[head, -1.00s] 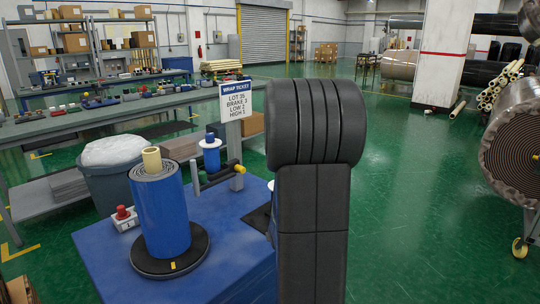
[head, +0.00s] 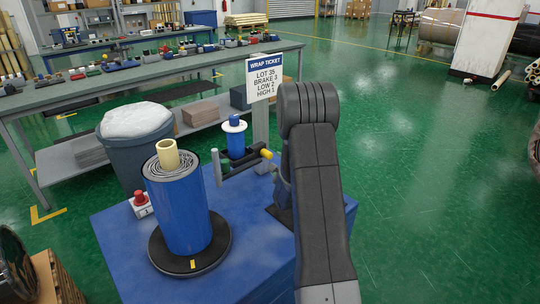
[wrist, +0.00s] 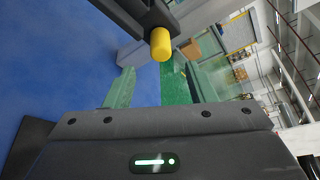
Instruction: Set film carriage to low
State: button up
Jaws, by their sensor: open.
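The film carriage (head: 240,170) is a dark bar assembly on a grey post (head: 261,140), with a yellow-ended handle (head: 266,154) pointing right and a blue film spool (head: 235,138) behind it. In the wrist view the yellow handle end (wrist: 161,45) stands beyond my gripper (wrist: 160,72), near the middle between its two greenish fingers. The fingers are spread apart with nothing between them. I cannot tell how far off the handle is. In the head view my dark arm hides the gripper. The wrap ticket (head: 266,82) on the post reads lot 35, brake 3, low 2, high 1.
A blue wrapped roll (head: 182,215) stands on a black turntable (head: 222,246) on the blue base (head: 115,235). A red button box (head: 142,206) is beside it. A grey bin (head: 135,165) and a long workbench (head: 110,78) stand behind. Green floor at right is open.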

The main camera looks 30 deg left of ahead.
aim_at(269, 157)
jog(key=p+x, duration=0.1)
jog(key=x, duration=0.7)
jog(key=shift+w, duration=0.15)
jog(key=shift+c, duration=0.2)
grip_shut()
